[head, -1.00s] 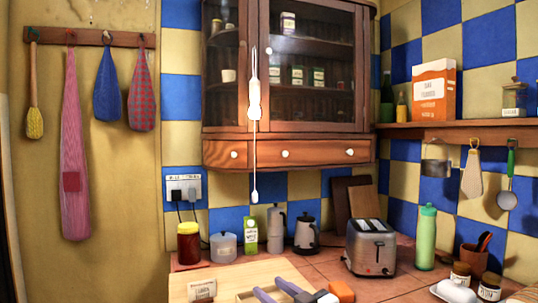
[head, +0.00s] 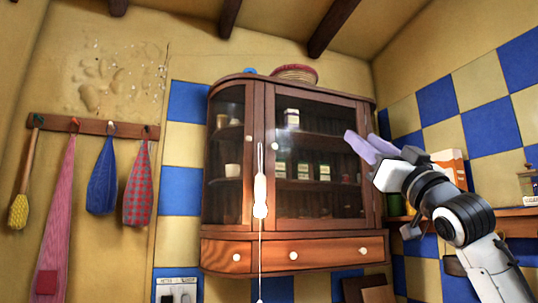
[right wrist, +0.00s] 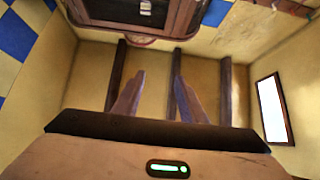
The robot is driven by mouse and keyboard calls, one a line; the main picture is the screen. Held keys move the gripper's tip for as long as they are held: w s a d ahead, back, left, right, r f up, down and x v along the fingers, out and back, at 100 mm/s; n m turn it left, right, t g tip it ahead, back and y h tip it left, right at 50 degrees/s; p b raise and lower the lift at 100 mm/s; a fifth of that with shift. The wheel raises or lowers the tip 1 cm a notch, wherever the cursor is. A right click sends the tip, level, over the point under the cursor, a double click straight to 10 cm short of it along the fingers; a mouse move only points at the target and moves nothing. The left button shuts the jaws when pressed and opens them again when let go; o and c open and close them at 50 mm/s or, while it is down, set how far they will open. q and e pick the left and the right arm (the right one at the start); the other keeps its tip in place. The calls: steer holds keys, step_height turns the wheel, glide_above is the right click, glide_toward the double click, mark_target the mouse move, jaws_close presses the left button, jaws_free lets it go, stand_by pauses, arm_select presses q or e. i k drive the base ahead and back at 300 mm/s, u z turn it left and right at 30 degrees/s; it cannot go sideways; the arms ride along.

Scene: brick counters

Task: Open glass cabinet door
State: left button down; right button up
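The wooden glass cabinet (head: 258,150) hangs on the back wall. Its wide front glass door (head: 318,205) looks shut, with a small white knob (head: 275,146) on its left edge. A narrower curved glass panel (head: 228,185) on the left has its own pale knob (head: 248,139). My right gripper (head: 358,140) is raised in front of the door's upper right edge, well right of the knobs. In the right wrist view my right gripper (right wrist: 158,88) has its fingers apart with nothing between them. My left gripper is not in view.
A white pull cord (head: 260,195) hangs in front of the cabinet. A drawer (head: 294,255) with pale knobs lies under the door. A basket (head: 295,74) sits on top. A shelf (head: 510,212) is on the right wall, partly hidden by my arm.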

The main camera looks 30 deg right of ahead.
mark_target(270, 223)
steer(key=i, duration=1.25)
